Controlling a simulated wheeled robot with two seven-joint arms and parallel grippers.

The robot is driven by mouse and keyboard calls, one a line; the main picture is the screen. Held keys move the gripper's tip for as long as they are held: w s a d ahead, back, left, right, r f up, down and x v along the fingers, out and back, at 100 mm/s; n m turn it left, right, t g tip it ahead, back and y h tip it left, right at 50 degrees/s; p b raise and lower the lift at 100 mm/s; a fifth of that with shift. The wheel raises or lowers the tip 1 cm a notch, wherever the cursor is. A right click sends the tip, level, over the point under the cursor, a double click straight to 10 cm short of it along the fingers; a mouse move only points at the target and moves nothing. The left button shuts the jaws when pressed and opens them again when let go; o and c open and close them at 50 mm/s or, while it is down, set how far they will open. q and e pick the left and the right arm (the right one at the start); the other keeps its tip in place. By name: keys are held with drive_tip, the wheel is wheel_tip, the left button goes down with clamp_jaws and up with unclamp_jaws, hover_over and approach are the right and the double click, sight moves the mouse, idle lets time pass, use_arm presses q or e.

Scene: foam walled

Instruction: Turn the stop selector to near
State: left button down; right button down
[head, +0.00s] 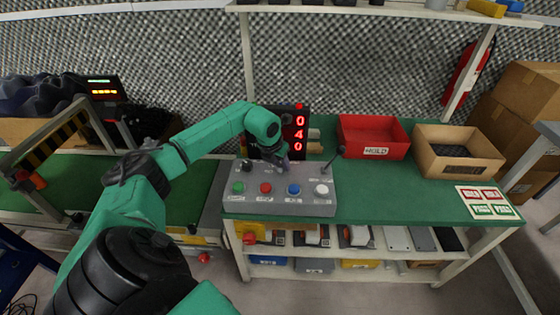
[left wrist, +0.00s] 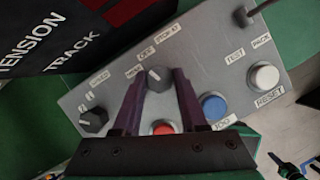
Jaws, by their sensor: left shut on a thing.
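The grey control box (head: 300,207) stands at the front of the green bench. My left gripper (head: 282,165) reaches over the box from the left. In the left wrist view its purple fingers (left wrist: 160,74) are shut on this knob, one on each side. Another dark knob (left wrist: 93,121), by a speed label, sits to the left, clear of the fingers. My right gripper is not in view.
A red button (left wrist: 162,128), blue button (left wrist: 214,106) and white button (left wrist: 264,76) lie close to the fingers. A lever (head: 332,160) rises at the box's right. A red digit display (head: 299,130) stands behind. A red bin (head: 372,133) and cardboard box (head: 457,152) are farther right.

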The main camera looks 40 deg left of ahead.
use_arm(q)
drive_tip(key=n+y, duration=0.1)
drive_tip(key=n, duration=0.1)
drive_tip(key=shift+d+n, duration=0.1)
drive_tip(key=shift+n, duration=0.2)
drive_tip(key=shift+n+g+y, duration=0.4)
drive_tip(key=shift+n, duration=0.8)
drive_tip(key=shift+c, duration=2.2)
unclamp_jaws()
drive_tip(key=v, duration=1.4)
drive_tip(key=shift+d+r, duration=0.15)
drive_tip(key=shift+r, duration=0.15)
drive_tip(key=shift+w, duration=0.1)
